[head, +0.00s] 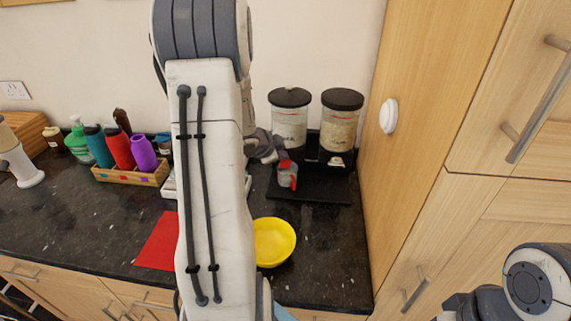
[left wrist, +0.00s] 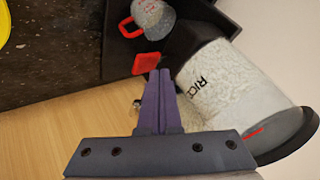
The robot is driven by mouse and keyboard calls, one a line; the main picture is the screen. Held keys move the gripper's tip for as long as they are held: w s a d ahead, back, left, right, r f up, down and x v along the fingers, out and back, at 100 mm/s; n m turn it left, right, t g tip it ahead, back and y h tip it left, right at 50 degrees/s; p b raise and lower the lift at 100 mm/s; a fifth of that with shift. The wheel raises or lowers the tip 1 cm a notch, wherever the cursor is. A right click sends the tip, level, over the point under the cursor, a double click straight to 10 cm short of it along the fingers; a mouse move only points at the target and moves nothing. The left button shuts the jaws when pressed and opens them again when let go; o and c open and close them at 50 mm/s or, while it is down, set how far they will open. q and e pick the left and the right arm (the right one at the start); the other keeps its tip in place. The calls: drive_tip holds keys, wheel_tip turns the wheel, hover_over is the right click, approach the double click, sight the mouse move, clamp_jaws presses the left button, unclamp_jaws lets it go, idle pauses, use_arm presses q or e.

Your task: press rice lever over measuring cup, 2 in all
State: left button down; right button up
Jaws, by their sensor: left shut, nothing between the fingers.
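In the left wrist view, a clear dispenser labelled RICE (left wrist: 222,85) holds pale grains. A red lever (left wrist: 146,64) sticks out beside its black spout. The measuring cup (left wrist: 154,18), grey and speckled with a red handle, is close to the lever. My left gripper (left wrist: 161,73) has its purple fingers shut and empty, with the tips right by the lever; contact is unclear. In the head view the measuring cup (head: 287,178) is below the left dispenser (head: 290,117). My left arm hides part of the counter, and the left fingertips are not clear there. My right gripper is not visible.
A second dispenser (head: 341,122) stands at the right, near the wooden cabinet (head: 430,130). A yellow bowl (head: 274,242) and a red mat (head: 158,243) lie in front. A wooden bottle caddy (head: 130,176) stands left. Dark counter is clear between the bowl and the cabinet.

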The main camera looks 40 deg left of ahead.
sight(283, 165)
use_arm(q)
drive_tip(key=shift+f+b, duration=0.75)
drive_tip(key=shift+f, duration=0.3)
idle(0.8)
drive_tip(key=shift+r, duration=0.15)
drive_tip(key=shift+r+p, duration=1.15)
drive_tip(key=shift+p, duration=0.2)
wheel_tip(283, 165, up, 5)
drive_tip(key=p, duration=0.5)
drive_tip(key=shift+r, duration=0.1)
idle(0.3)
